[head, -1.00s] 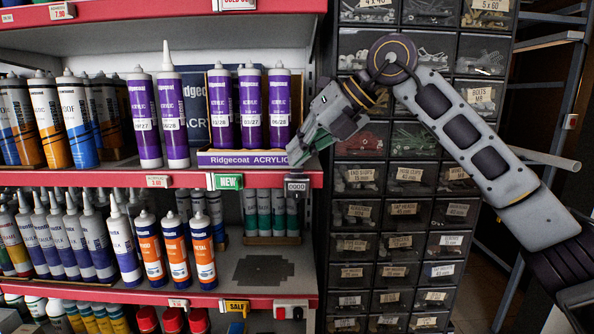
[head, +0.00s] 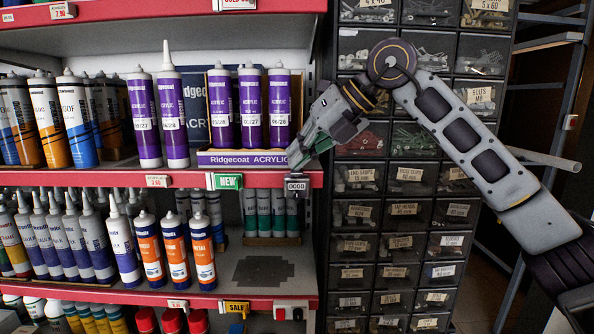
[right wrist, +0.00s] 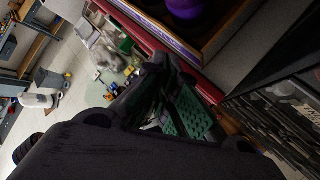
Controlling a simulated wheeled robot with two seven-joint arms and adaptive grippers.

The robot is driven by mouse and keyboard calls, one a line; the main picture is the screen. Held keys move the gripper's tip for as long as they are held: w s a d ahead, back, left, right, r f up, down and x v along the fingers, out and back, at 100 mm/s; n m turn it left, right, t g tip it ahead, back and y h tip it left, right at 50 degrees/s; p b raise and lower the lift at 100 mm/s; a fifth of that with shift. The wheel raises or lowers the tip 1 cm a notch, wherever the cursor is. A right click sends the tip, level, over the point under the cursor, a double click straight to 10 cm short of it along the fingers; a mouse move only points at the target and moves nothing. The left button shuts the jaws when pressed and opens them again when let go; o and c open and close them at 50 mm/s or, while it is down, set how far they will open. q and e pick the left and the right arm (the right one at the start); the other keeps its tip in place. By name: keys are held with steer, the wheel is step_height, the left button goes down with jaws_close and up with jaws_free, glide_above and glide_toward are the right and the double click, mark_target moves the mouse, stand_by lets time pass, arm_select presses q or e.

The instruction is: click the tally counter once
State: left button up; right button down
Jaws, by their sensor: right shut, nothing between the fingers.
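The tally counter (head: 296,184) is a small dark device at the right end of the red shelf edge, its display reading what looks like 0000. My right gripper (head: 298,158) is just above it in the head view, pointing down and left, shut and empty. Its fingertips look very close to the counter's top; I cannot tell whether they touch. In the right wrist view the green-padded fingers (right wrist: 180,115) are together, and I cannot make out the counter there. My left gripper is not in view.
The red shelf edge (head: 110,181) runs left from the counter, with a green NEW tag (head: 228,182) close by. An acrylic display box (head: 250,158) with purple tubes stands just above. A drawer cabinet (head: 410,175) stands behind my right arm.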

steer(key=shift+f, duration=0.15)
stand_by(0.4)
steer(key=shift+r+p, duration=0.7)
steer(key=shift+r, duration=0.35)
steer(key=shift+r, duration=0.1)
steer(key=shift+r+p, duration=2.35)
steer(key=shift+r, duration=0.55)
steer(key=shift+f, duration=0.1)
